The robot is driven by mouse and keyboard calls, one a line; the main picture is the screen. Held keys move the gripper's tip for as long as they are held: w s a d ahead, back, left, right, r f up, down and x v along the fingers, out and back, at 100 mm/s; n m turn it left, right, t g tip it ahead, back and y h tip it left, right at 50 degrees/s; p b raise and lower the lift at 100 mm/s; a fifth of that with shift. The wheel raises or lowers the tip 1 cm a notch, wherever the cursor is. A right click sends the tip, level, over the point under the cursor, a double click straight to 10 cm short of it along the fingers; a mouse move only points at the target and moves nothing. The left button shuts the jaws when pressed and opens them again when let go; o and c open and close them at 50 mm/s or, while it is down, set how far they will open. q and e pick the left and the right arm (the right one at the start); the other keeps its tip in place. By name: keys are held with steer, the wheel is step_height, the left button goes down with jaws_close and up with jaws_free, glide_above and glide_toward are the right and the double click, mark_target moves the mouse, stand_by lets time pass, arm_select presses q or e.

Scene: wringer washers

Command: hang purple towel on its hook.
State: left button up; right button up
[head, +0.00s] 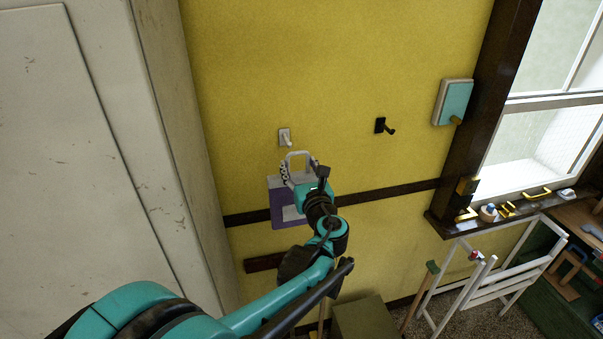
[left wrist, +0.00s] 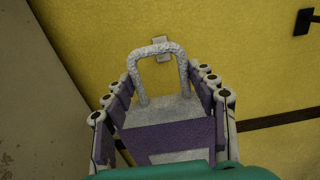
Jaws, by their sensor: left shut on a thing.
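The purple towel (head: 284,211) has a pale top band and a stiff white hanging loop (head: 299,154). My left gripper (head: 303,175) is shut on it just below the loop, so the towel hangs upright close to the yellow wall. In the left wrist view the towel (left wrist: 168,138) sits between both finger rows, with the loop (left wrist: 155,48) standing up past them. A white hook (head: 286,138) on the wall is just above the loop in the head view; in the left wrist view its plate (left wrist: 162,42) shows behind the loop's top. Whether they touch cannot be told. My right gripper is out of view.
A black hook (head: 383,126) is to the right, and a teal-faced plate with a brass peg (head: 454,103) is beside the window. A pale cabinet (head: 90,150) stands close on the left. A white folding rack (head: 500,275) stands lower right.

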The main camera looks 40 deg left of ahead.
mark_target(289, 147)
arm_select(q)
steer(key=shift+b+x, duration=0.85)
steer(key=shift+x, duration=3.2)
steer(key=shift+b+x, duration=0.4)
steer(key=shift+x, duration=2.3)
steer(key=shift+w, duration=0.1)
steer(key=shift+f, duration=0.1)
steer(key=shift+f+b, duration=0.8)
steer(key=shift+b, duration=0.1)
steer(key=shift+f+b, duration=0.45)
steer(key=shift+f, duration=0.1)
